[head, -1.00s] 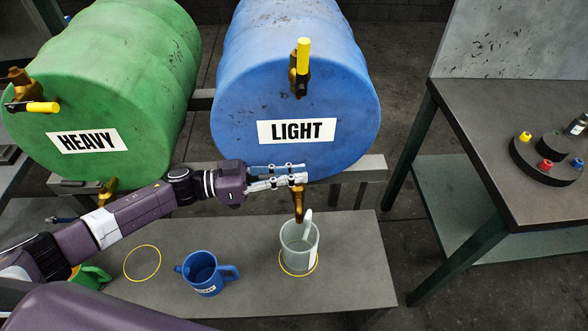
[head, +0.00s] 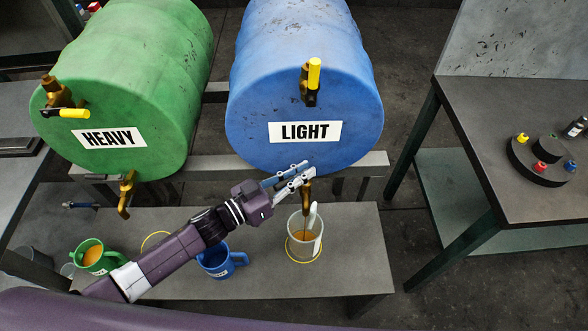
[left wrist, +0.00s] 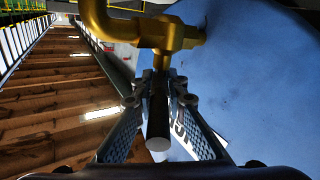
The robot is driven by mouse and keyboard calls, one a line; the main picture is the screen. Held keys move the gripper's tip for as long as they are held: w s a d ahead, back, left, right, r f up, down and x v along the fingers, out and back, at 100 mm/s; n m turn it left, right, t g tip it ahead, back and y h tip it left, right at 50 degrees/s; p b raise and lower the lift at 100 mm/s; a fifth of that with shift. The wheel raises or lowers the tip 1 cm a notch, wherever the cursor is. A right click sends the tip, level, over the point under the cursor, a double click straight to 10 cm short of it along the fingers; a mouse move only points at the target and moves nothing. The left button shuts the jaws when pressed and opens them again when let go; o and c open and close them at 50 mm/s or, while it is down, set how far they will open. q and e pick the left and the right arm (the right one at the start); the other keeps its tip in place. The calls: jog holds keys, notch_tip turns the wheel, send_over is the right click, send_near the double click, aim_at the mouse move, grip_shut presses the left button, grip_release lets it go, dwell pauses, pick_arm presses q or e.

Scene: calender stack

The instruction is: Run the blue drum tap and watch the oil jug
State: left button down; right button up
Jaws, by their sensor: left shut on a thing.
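The blue drum (head: 345,95), labelled LIGHT, lies on its side on a stand. Its brass tap (head: 307,200) points down over the oil jug (head: 317,246). The jug is pale and translucent, upright on a yellow ring, with amber oil (head: 303,237) in its lower part. A thin brown stream seems to run from the tap into it. My left gripper (head: 306,174) is at the tap; the left wrist view shows it shut on the tap's dark lever (left wrist: 158,112), under the brass body (left wrist: 160,34). My right gripper is out of view.
A green drum (head: 150,100), labelled HEAVY, lies at left with its own brass tap (head: 126,196). On the bench (head: 350,270) stand a blue mug (head: 212,262), partly behind my arm, and a green mug (head: 86,262) holding amber liquid. A table (head: 480,110) stands at right.

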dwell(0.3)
pick_arm(q)
jog(key=c, duration=2)
grip_release()
jog(key=shift+o, duration=0.2)
jog(key=v, duration=1.2)
dwell(3.9)
